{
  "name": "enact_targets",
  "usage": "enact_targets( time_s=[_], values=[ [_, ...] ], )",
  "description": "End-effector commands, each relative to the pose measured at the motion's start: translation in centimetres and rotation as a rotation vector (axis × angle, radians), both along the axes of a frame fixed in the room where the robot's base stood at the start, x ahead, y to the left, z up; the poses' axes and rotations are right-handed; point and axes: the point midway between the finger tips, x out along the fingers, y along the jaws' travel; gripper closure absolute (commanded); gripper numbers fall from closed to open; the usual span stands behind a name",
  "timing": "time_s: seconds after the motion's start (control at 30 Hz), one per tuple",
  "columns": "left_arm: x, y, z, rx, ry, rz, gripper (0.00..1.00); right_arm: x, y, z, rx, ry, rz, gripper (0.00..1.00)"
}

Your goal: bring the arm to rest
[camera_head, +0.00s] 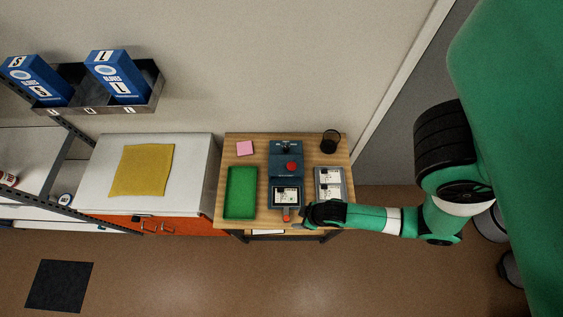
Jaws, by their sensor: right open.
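My right arm (375,219) comes in from the right, green with white and black bands, and stretches across to the front edge of a small wooden table. My right gripper (301,222) is dark and sits at the table's front right, beside the front of a blue-grey device (287,160) with a red knob. The gripper is open; its fingertips are small here and no held object shows. A small red-orange item (286,213) lies just left of it, in front of the device. My left gripper is out of view.
The wooden table (264,149) also holds a green tray (241,193), a pink pad (245,148), a grey panel with labels (329,183) and a black mesh cup (330,141). A white cabinet with a yellow cloth (141,170) stands left. Blue glove boxes (116,77) sit in a wall rack.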

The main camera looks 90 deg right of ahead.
Motion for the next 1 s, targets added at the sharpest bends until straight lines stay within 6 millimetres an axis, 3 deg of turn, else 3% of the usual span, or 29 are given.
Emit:
enact_targets(
  time_s=[0.17,0.77,0.87,0.97,1.0],
  values=[
    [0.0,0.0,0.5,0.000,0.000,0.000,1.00,-0.6,0.2,1.7,0.000,0.000,0.001,0.38],
    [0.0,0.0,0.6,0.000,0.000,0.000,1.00,-0.6,0.3,1.9,-0.001,-0.001,0.004,0.38],
    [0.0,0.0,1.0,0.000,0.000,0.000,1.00,1.5,0.1,2.9,-0.006,-0.038,0.014,0.38],
    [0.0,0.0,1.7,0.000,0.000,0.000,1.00,6.6,-0.2,5.4,-0.018,-0.131,0.030,0.38],
    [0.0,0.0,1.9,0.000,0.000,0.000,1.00,9.3,-0.4,7.0,-0.025,-0.183,0.038,0.38]
  ],
)
